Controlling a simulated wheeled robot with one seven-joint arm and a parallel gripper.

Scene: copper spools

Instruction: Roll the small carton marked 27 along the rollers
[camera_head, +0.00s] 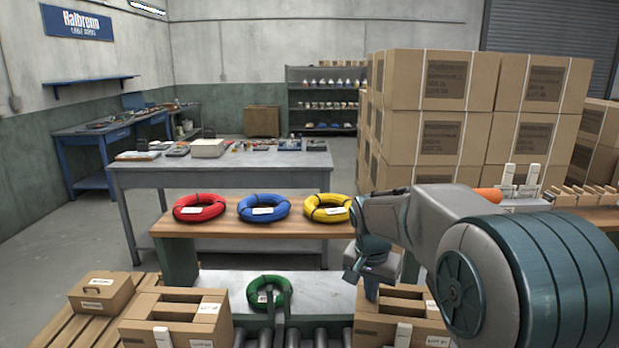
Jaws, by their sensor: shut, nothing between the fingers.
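Several cartons stand in front of me, but no number 27 is legible on any of them. A small closed carton (101,292) with a dark handle slot and a label sits at the left on wooden slats. An open, divided carton (178,318) stands right of it, and another open carton (400,318) stands at the right. Metal rollers (318,337) run between the two open cartons, cut off by the bottom edge. My gripper (371,294) points down at the left end of the right open carton, shut and empty. Whether it touches that carton I cannot tell.
A green coil (269,292) rests on the pale worktop (325,293) behind the rollers. Red (199,207), blue (263,208) and yellow (327,208) coils lie on a wooden shelf. Large stacked boxes (470,120) stand behind my arm. My arm hides much of the right side.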

